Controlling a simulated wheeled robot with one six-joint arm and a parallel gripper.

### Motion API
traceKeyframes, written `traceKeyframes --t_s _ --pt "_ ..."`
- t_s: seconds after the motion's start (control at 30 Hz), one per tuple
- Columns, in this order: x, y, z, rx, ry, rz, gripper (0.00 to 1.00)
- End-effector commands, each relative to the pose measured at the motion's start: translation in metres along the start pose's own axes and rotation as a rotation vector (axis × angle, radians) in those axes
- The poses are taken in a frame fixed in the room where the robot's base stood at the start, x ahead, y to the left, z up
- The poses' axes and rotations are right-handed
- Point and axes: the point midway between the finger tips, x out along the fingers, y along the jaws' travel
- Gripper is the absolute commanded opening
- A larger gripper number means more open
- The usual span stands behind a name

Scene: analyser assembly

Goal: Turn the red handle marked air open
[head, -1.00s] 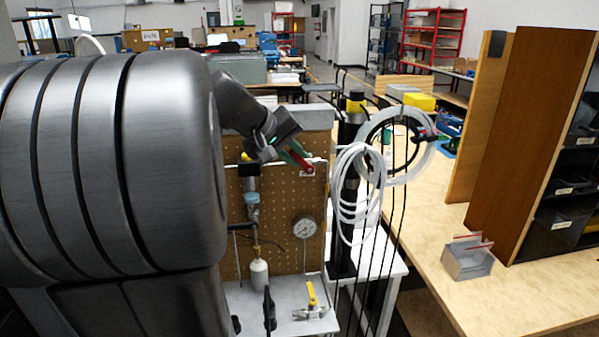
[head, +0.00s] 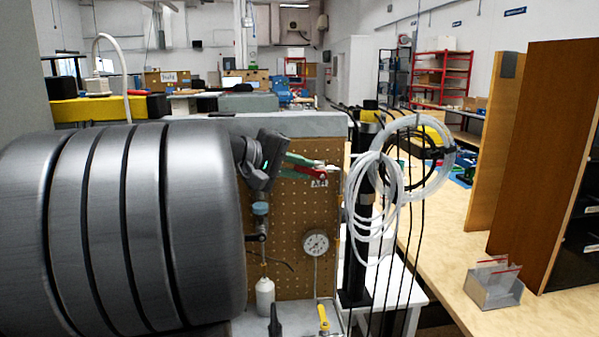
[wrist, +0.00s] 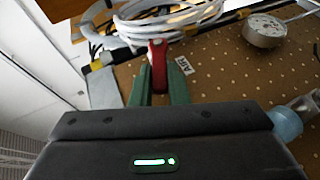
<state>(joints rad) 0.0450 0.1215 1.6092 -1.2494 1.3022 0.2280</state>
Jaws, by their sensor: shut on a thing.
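The red handle (wrist: 157,66) shows in the wrist view between the two green fingers of my gripper (wrist: 160,78), which is shut on it. A small white label reading AIR (wrist: 184,65) is on the pegboard beside the handle. In the head view my gripper (head: 311,168) reaches in from the left at the upper part of the pegboard. A bit of the red handle (head: 304,171) shows between the fingers, and the AIR label (head: 319,183) is just below. The handle's pivot is hard to make out.
A yellow-handled valve (head: 323,317) is below. White coiled tubing (head: 380,205) and dark cables hang close on the right. A wooden bench (head: 450,270) is farther right.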

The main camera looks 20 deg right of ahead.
Motion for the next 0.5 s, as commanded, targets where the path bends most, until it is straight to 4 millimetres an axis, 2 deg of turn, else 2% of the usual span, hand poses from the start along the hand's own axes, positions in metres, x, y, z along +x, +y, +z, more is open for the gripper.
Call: traceKeyframes --t_s 0.27,0.3,0.4,0.5 --pt "0.0003 -0.0006 0.0005 -0.001 -0.002 -0.001 0.0" --pt "0.0004 -0.0006 0.0005 -0.001 -0.002 -0.001 0.16" --pt "0.0004 -0.0006 0.0004 -0.001 -0.002 -0.001 0.36" --pt "0.0003 -0.0005 0.0004 -0.001 -0.002 -0.001 0.36"
